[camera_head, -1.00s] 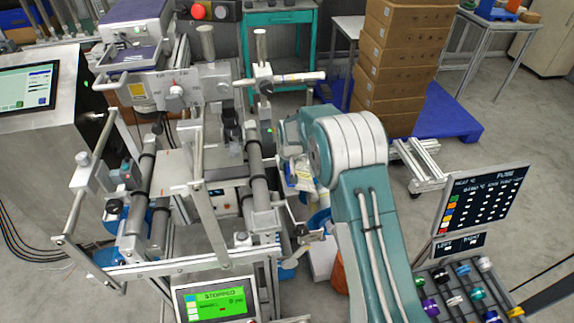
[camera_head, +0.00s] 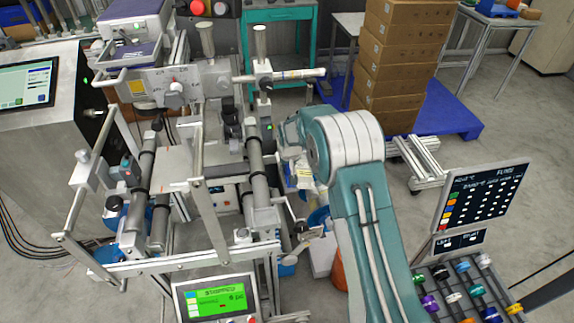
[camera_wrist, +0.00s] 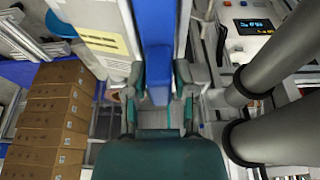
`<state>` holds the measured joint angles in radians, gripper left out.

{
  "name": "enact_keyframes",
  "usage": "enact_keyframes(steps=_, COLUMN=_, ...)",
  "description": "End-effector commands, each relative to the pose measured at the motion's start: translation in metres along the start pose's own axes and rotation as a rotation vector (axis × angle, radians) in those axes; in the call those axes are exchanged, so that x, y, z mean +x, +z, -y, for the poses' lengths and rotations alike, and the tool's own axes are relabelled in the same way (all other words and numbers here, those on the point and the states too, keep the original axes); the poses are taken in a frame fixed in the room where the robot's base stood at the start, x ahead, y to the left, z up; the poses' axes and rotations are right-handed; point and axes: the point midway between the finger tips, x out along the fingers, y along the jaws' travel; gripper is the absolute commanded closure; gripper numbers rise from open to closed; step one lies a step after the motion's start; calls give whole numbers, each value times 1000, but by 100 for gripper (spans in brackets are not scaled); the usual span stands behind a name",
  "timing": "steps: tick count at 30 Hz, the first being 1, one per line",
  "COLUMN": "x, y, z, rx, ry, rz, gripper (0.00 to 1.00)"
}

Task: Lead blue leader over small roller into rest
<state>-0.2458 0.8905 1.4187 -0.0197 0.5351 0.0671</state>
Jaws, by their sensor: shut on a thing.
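The blue leader (camera_wrist: 153,35) is a flat blue strip running from the top of the wrist view down between the fingers. My gripper (camera_wrist: 158,78) is shut on it, with a finger on each side of the strip. In the head view my arm hides the fingers and the leader. Two thick dark grey rollers (camera_wrist: 285,65) (camera_wrist: 280,135) lie right of my gripper in the wrist view, apart from it. I cannot tell which part is the small roller or the rest.
The machine frame (camera_head: 165,265) with its long rollers (camera_head: 258,185) stands left of my arm. Stacked cartons (camera_head: 400,60) on a blue pallet (camera_head: 445,110) stand behind right. A dark sign panel (camera_head: 485,200) and a rack of coloured spools (camera_head: 455,290) are at right.

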Motion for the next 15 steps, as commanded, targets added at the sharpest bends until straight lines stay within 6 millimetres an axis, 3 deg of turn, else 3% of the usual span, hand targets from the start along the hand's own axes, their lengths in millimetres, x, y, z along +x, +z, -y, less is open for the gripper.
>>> enact_keyframes(steps=15, x=9, y=3, z=0, rx=0, ry=0, rz=1, gripper=100)
